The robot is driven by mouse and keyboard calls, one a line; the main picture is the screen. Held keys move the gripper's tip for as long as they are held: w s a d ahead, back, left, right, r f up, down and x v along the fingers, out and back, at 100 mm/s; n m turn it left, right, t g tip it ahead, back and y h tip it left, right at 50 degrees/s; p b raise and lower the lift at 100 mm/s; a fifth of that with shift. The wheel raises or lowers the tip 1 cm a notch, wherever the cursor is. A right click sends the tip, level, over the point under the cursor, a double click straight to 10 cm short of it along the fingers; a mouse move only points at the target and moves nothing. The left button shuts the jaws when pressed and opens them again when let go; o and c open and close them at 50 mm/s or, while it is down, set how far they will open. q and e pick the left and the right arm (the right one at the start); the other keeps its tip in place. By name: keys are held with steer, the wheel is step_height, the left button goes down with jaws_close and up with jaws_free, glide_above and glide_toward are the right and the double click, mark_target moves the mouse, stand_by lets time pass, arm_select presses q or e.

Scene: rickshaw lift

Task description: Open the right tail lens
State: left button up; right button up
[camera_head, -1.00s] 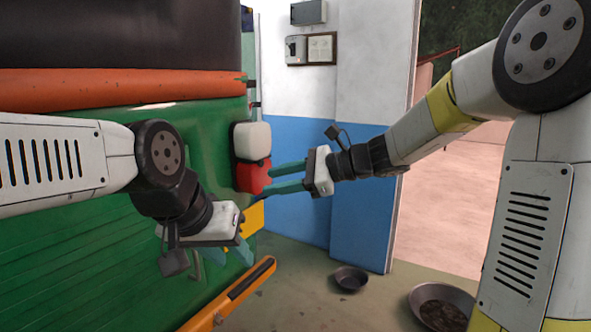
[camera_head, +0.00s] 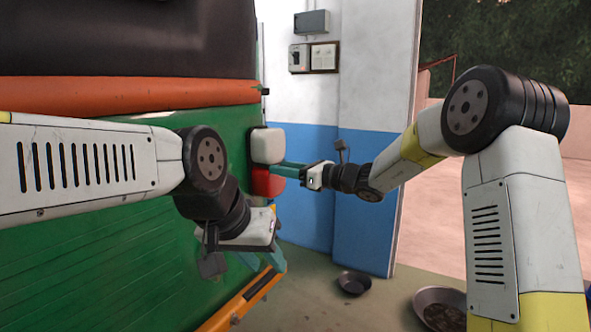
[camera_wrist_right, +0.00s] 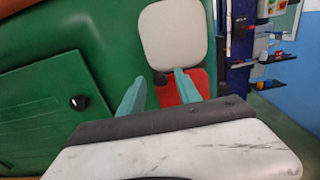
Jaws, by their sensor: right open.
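The right tail lens has a red lower part (camera_head: 266,183) under a white upper part (camera_head: 267,145), on the rear corner of the green vehicle. The right wrist view shows the white part (camera_wrist_right: 174,35) and the red part (camera_wrist_right: 170,94). My right gripper (camera_head: 283,169) reaches in from the right, its teal fingers at the red part just below the white part. In the right wrist view the fingers (camera_wrist_right: 158,90) are apart, one left of the red part and one in front of it. Contact is unclear. My left gripper (camera_head: 264,261) hangs lower, fingers apart and empty.
The green vehicle body (camera_head: 100,250) fills the left side. A yellow-orange bar (camera_head: 255,285) juts out low, near my left gripper. Two dark pans (camera_head: 354,282) (camera_head: 440,307) stand on the floor. A blue-and-white wall (camera_head: 365,190) rises behind, and an open doorway lies right.

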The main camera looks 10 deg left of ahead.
steer(key=shift+a, duration=0.1)
jaws_close()
stand_by(1.4)
